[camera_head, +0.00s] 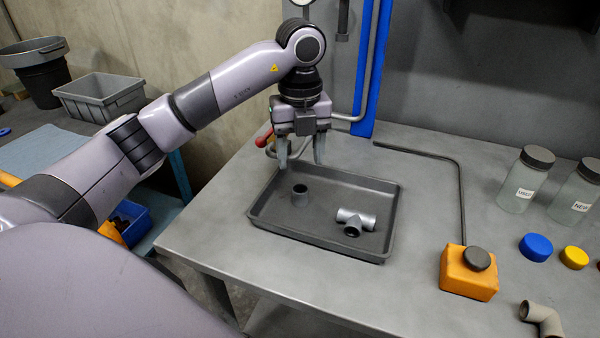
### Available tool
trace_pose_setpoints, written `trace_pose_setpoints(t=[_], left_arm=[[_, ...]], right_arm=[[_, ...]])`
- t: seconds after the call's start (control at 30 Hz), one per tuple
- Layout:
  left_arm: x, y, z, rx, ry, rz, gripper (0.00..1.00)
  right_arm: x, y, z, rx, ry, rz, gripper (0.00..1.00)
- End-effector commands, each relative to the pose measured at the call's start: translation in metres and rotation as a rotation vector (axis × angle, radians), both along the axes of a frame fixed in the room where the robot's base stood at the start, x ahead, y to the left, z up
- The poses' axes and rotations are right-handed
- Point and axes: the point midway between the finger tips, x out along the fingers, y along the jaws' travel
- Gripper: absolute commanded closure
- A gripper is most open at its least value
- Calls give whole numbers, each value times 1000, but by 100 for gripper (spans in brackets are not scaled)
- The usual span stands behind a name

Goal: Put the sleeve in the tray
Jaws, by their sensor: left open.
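The dark grey tray (275,234) lies on the workbench in the middle of the head view. A short grey cylinder that looks like the sleeve (300,197) stands upright inside the tray, toward its left side. A grey metal tee fitting (355,221) lies in the tray to the right of it. My left gripper (301,160) is open and points down over the tray's back left part, above and apart from the sleeve. Nothing shows between its fingers. My right gripper is not in view.
An orange block with a dark knob (468,273) stands right of the tray. Glass jars (522,182), a blue cap (536,247), a yellow cap (574,257) and a beige elbow (541,317) are further right. A grey pipe (461,190) runs behind. The bench front is clear.

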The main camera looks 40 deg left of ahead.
Motion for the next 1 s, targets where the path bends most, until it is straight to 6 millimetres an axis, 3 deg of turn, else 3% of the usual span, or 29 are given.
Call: trace_pose_setpoints(t=[0.03, 0.23, 1.0], left_arm=[[0, 0, 12, 1, -4, 2, 42], [0, 0, 28, 1, -1, 1, 42], [0, 0, 29, 1, 1, 1, 42]], right_arm=[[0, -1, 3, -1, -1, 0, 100], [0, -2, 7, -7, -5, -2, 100], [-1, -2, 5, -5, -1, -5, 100]])
